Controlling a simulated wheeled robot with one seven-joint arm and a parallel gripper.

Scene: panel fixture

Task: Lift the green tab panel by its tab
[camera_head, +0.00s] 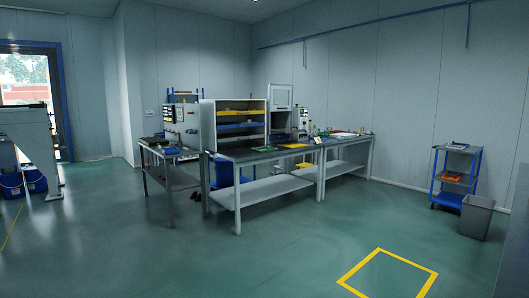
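My gripper is not in view. I cannot make out the green tab panel for certain. Other small items on the bench partly hide one another.
A side table (168,160) with small items adjoins the bench at left. A shelf rack (241,121) stands on the bench. A blue cart (456,175) and grey bin (476,216) stand at right. A yellow floor square (379,250) marks the open foreground floor.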

